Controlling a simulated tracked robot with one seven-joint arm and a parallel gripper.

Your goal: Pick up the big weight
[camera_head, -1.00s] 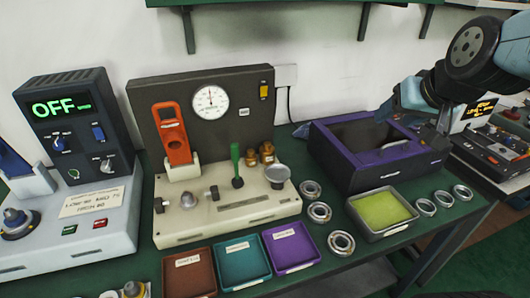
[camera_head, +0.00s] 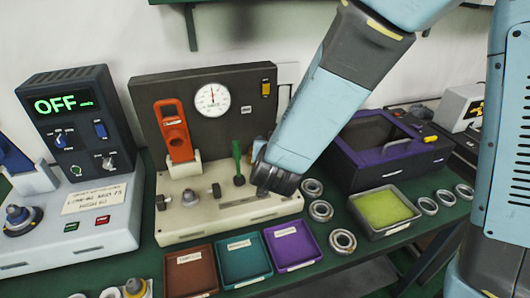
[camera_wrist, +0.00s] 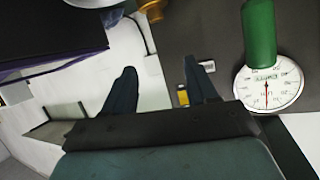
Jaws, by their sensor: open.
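A brass weight (camera_wrist: 152,10) shows only in part at the top edge of the wrist view. Whether it is the bigger one cannot be told.
The green lever (camera_wrist: 258,35) stands close to the right of my gripper in the wrist view, in front of the round gauge (camera_wrist: 268,95). The purple-trimmed box (camera_head: 360,180) stands right of the tester. Metal rings (camera_head: 342,241) and coloured trays (camera_head: 243,258) lie in front.

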